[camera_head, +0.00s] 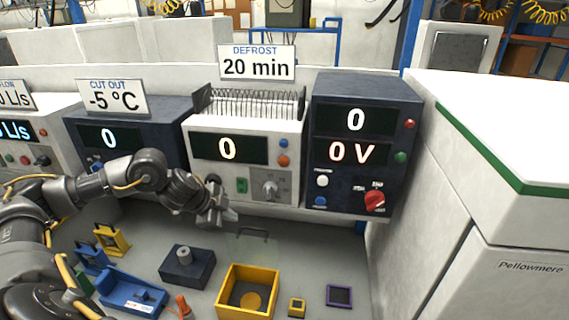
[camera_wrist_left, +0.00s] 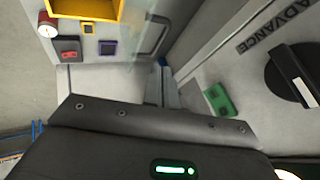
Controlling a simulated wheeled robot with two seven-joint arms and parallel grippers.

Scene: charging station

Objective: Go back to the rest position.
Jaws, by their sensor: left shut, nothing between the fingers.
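My left arm comes in from the left in the head view. Its gripper (camera_head: 222,214) is shut and empty, close in front of the lower part of the white defrost unit (camera_head: 200,150). In the left wrist view the shut fingers (camera_wrist_left: 168,88) point toward the unit's front panel, near a green rocker switch (camera_wrist_left: 221,100). I cannot tell whether they touch the panel. A black dial (camera_wrist_left: 292,75) marked "ADVANCE" is at the right of that view. The unit's display reads 0, under a "20 min" sign (camera_head: 256,63). My right gripper is not in view.
A yellow open box (camera_head: 277,276), a dark block with a grey knob (camera_head: 187,267), a blue tray (camera_head: 131,292) and small yellow and purple frames lie on the grey bench. A dark unit with a red knob (camera_head: 375,200) stands right of the white one. A white cabinet (camera_head: 480,150) bounds the right side.

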